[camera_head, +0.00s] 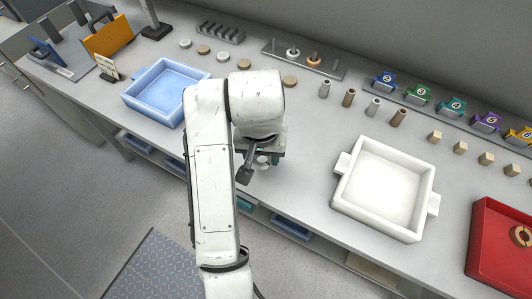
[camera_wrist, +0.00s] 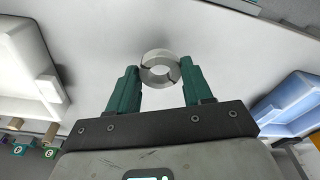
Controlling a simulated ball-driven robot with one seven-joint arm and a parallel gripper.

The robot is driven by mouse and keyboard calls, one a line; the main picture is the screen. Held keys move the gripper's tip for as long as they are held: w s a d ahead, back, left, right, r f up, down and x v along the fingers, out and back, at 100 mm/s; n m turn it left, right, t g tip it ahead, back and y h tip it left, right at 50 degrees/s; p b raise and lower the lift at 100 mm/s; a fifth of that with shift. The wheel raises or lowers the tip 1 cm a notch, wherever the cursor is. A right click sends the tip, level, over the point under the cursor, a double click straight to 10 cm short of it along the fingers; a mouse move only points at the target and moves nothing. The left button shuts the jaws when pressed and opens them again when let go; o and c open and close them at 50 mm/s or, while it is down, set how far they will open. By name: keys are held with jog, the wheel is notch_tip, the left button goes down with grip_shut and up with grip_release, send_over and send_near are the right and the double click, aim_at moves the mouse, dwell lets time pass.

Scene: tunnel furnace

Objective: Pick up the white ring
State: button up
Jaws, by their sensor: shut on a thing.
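In the wrist view, my gripper (camera_wrist: 160,82) has its two green fingers closed on the sides of the white ring (camera_wrist: 160,55). The ring's open centre faces the camera, and the grey-white bench top shows behind it. In the head view, my gripper (camera_head: 262,160) is over the front part of the bench, between the blue tray and the white tray, and my arm covers most of it. A small pale part of the ring seems to show there, but it is too small to be sure.
A blue tray (camera_head: 135,94) stands left and a white tray (camera_head: 342,201) right. A red tray (camera_head: 480,245) at far right holds a brown ring (camera_head: 513,236). Pegs, discs, wooden cubes and numbered holders line the back. The bench's front edge is close to my gripper.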

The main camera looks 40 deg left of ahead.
aim_at(258, 164)
jog(key=r+p, duration=0.1)
jog(key=s+r+p, duration=0.2)
jog(key=shift+d, duration=0.3)
jog(key=s+d+r+p, duration=0.3)
jog(key=s+p, duration=0.4)
jog(key=s, duration=0.1)
jog(key=shift+s+d+r, duration=0.2)
jog(key=shift+s+r, duration=0.05)
jog(key=shift+r, duration=0.1)
